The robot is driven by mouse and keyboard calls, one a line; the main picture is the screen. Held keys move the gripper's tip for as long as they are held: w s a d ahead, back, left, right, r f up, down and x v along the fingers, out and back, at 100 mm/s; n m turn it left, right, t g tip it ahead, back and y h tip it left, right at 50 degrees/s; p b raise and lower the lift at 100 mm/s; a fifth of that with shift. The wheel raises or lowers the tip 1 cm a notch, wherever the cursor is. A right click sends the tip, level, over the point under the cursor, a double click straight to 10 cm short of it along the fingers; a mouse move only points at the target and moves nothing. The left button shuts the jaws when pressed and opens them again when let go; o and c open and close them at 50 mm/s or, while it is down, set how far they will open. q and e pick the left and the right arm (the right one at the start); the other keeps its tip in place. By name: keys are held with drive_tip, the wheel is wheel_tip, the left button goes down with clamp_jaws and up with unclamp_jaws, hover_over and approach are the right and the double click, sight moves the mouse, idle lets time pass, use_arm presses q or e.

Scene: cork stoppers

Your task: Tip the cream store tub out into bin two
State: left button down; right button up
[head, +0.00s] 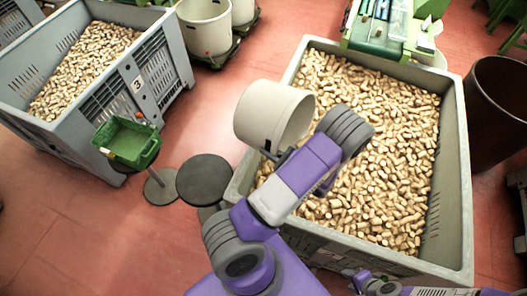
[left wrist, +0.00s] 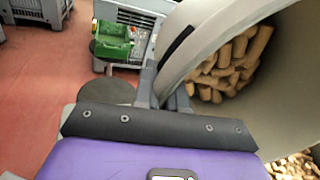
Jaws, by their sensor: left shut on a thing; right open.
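My left gripper (head: 270,153) is shut on the wall of the cream store tub (head: 262,112). In the left wrist view its fingers (left wrist: 165,88) grip the tub's rim (left wrist: 205,35). The tub is tilted, above the left edge of the large grey bin (head: 462,165) full of corks. Corks (left wrist: 228,65) show inside the tub; how many is partly hidden. No number shows on this bin, so I cannot read whether it is bin two. My right gripper (head: 362,281) is open and empty, low by the bin's front side.
Another grey bin (head: 150,65) marked 3, holding corks, stands at upper left. A green tray (head: 125,140) on a post and a dark round stool (head: 205,180) stand between. More cream tubs (head: 205,27) stand behind; a dark brown barrel (head: 500,110) stands at right.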

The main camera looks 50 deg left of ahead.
sight(274, 151)
use_arm(q)
drive_tip(key=d+y, duration=0.1)
drive_tip(key=w+d+r+y+b, duration=0.1)
drive_tip(key=d, duration=0.1)
drive_tip(key=d+y+b, duration=0.1)
drive_tip(key=y, duration=0.1)
drive_tip(key=shift+w+d+r+g, duration=0.15)
drive_tip(key=shift+r+g, duration=0.2)
drive_tip(key=shift+g, duration=0.05)
drive_tip(key=shift+w+d+r+m+y+b, duration=0.15)
drive_tip(key=shift+d+r+y+b, duration=0.15)
drive_tip(key=shift+d+y, duration=0.15)
drive_tip(key=shift+w+d+r+m+y+b, duration=0.15)
drive_tip(key=shift+d+r+y+b, duration=0.1)
drive_tip(key=shift+d+r+y, duration=0.15)
drive_tip(key=shift+f, duration=0.1)
